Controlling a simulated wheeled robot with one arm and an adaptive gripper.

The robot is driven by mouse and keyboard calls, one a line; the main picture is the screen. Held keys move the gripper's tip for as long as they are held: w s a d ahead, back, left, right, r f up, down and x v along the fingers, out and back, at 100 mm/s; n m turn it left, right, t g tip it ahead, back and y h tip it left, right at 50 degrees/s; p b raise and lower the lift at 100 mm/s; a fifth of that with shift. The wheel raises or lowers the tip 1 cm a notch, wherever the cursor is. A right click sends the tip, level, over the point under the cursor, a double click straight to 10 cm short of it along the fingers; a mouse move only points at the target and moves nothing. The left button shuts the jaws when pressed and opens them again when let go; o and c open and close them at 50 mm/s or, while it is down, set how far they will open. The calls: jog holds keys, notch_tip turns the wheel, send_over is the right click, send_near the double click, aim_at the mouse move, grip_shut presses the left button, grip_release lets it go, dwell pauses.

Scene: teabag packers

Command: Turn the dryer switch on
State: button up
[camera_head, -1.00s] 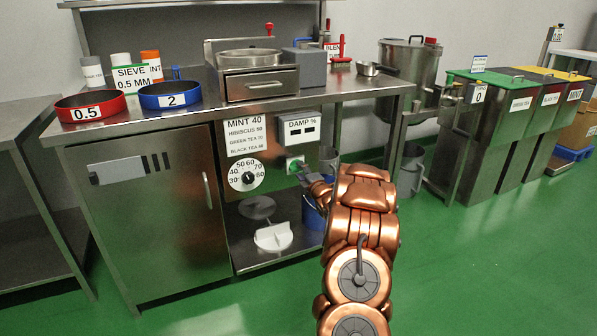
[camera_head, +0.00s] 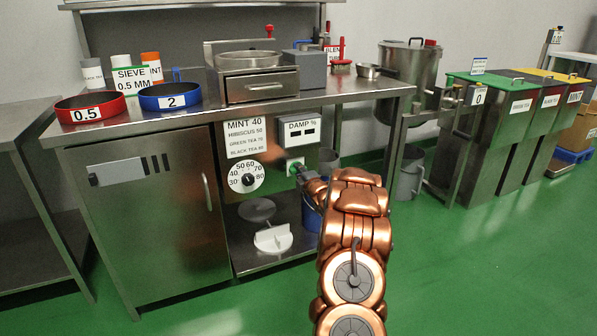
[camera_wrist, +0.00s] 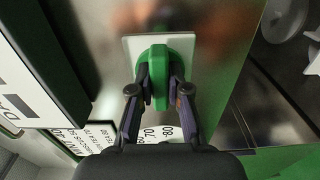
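The dryer switch is a green knob with a raised grip on a white square plate. In the wrist view the green switch (camera_wrist: 159,75) is at the upper middle, between the two dark fingers of my gripper (camera_wrist: 160,80). The fingers lie close against both sides of its raised grip and look shut on it. In the head view the switch plate (camera_head: 294,165) is on the steel front panel, below the DAMP % display (camera_head: 299,130). My gripper (camera_head: 301,173) reaches it from the lower right, and its fingertips are small there.
A numbered white dial (camera_head: 246,177) is left of the switch, below a tea list sign (camera_head: 242,138). A blue container (camera_head: 311,215) stands on the lower shelf beneath my wrist. Red (camera_head: 90,107) and blue (camera_head: 170,96) sieves sit on the bench.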

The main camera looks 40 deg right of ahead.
grip_shut()
jog(key=shift+m+p, duration=0.3)
jog(key=shift+p, duration=0.1)
jog(key=m+p, duration=0.1)
jog(key=p, duration=0.1)
jog(key=m+p, duration=0.2)
jog(key=shift+r, duration=0.25)
jog(key=m+p, duration=0.3)
jog(key=shift+f, duration=0.15)
jog(key=m+p, duration=0.2)
jog(key=shift+m, duration=0.4)
jog(key=m+p, duration=0.3)
jog(key=m, duration=0.1)
jog(key=shift+f+m+p, duration=0.1)
jog(key=shift+m+p, duration=1)
jog(key=shift+m, duration=1.1)
